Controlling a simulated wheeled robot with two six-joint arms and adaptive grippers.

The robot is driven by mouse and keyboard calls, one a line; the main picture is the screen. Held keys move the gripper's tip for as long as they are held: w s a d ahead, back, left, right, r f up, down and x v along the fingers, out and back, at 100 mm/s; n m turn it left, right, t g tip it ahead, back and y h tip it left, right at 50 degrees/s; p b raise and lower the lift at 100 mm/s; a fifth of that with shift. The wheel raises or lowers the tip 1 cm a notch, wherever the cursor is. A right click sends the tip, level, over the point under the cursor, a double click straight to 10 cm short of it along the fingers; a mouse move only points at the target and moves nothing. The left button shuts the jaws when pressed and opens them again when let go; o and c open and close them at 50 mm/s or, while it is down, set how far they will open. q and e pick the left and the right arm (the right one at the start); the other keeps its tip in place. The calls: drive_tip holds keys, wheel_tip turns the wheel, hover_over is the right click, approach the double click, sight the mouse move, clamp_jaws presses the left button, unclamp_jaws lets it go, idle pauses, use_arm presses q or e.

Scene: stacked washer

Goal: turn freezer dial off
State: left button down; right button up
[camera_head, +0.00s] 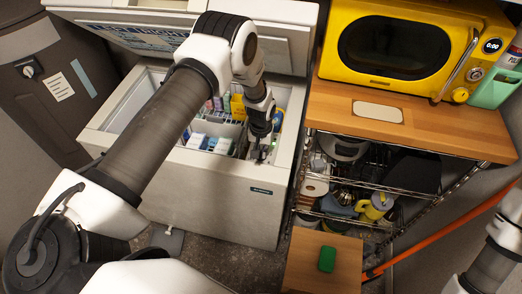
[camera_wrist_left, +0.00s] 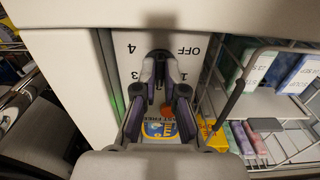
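The chest freezer (camera_head: 225,195) stands open with its lid up. My left gripper (camera_head: 262,150) reaches down inside it at the right inner wall. In the left wrist view a white dial panel (camera_wrist_left: 132,76) shows upside-down marks: 4, OFF, 3 and 1. The fingers of my left gripper (camera_wrist_left: 162,75) are close together over the middle of these marks, one on each side of the dark dial (camera_wrist_left: 160,54), and seem closed on it. The fingers hide most of the dial, and its pointer does not show. My right gripper is out of view.
A wire basket (camera_wrist_left: 245,85) with boxes is right beside the panel in the wrist view. A yellow microwave (camera_head: 400,45) sits on a wooden top (camera_head: 450,125) to the right, above wire shelves. The freezer lid (camera_head: 280,45) rises behind my arm.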

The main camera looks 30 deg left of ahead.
use_arm(q)
drive_tip(key=shift+f+n, duration=0.1)
drive_tip(key=shift+n, duration=0.2)
drive_tip(key=shift+n+b, duration=0.4)
drive_tip(key=shift+n, duration=0.1)
drive_tip(key=n+b, duration=0.1)
drive_tip(key=n, duration=0.2)
drive_tip(key=shift+w, duration=0.1)
drive_tip(key=n+b, duration=0.1)
drive_tip(key=n, duration=0.1)
drive_tip(key=shift+n, duration=0.4)
drive_tip(key=n, duration=0.3)
drive_tip(key=shift+n+b, duration=0.3)
drive_tip(key=n, duration=1)
drive_tip(key=shift+n, duration=1.5)
drive_tip(key=shift+f, duration=0.1)
